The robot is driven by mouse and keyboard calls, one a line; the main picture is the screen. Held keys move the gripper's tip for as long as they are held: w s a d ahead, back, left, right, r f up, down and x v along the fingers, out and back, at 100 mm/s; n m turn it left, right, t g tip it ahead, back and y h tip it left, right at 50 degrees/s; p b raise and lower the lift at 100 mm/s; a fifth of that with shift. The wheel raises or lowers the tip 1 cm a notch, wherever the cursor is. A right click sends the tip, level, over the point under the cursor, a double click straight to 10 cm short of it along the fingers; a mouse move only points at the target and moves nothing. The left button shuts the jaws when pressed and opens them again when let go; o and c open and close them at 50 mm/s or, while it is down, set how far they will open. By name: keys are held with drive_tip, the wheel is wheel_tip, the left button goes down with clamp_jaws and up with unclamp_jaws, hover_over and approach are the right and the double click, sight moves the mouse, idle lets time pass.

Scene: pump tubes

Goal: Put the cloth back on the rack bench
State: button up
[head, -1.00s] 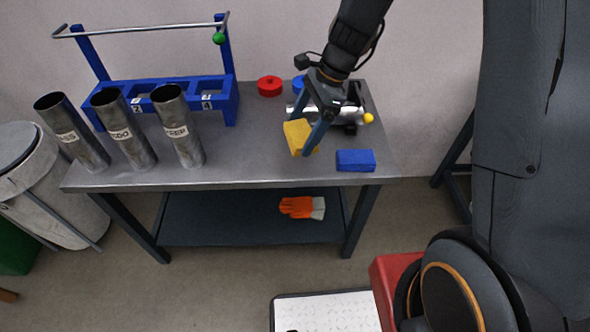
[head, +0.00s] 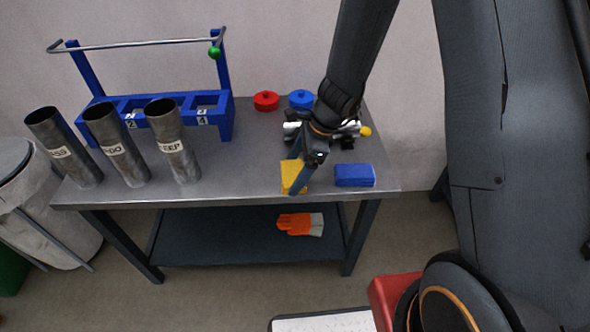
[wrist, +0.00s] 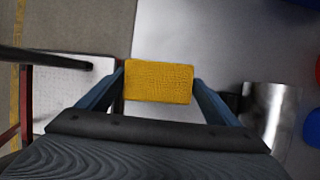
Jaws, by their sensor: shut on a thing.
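The yellow cloth (head: 290,177), a folded block shape, is between the fingers of my gripper (head: 296,180). It is at the front edge of the rack bench (head: 235,178), left of a blue block (head: 354,175). In the wrist view the yellow cloth (wrist: 158,82) spans the gap between both fingers, and my gripper (wrist: 160,88) is shut on it. I cannot tell whether its underside touches the bench top.
A blue rack (head: 160,115) and several labelled metal tubes (head: 170,140) stand on the left of the bench. A red disc (head: 266,101) and a blue disc (head: 301,99) lie at the back. Orange gloves (head: 299,224) lie on the lower shelf.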

drive_tip(key=shift+f, duration=0.15)
drive_tip(key=o, duration=0.9)
drive_tip(key=shift+d+r, duration=0.1)
drive_tip(key=shift+r, duration=0.4)
drive_tip(key=v, duration=1)
drive_tip(key=s+d+r+n+h, duration=0.1)
drive_tip(key=s+d+n, duration=0.2)
drive_tip(key=s+n, duration=0.2)
drive_tip(key=s+d+r+n+h, duration=0.2)
drive_tip(key=s+d+n, duration=0.1)
drive_tip(key=s+n, duration=0.2)
drive_tip(key=s+d+r+n+h+p, duration=0.1)
drive_tip(key=s+d+n, duration=0.3)
drive_tip(key=n, duration=0.4)
drive_tip(key=shift+s+d+r, duration=0.15)
drive_tip(key=shift+s+r, duration=0.35)
drive_tip(key=shift+r, duration=0.25)
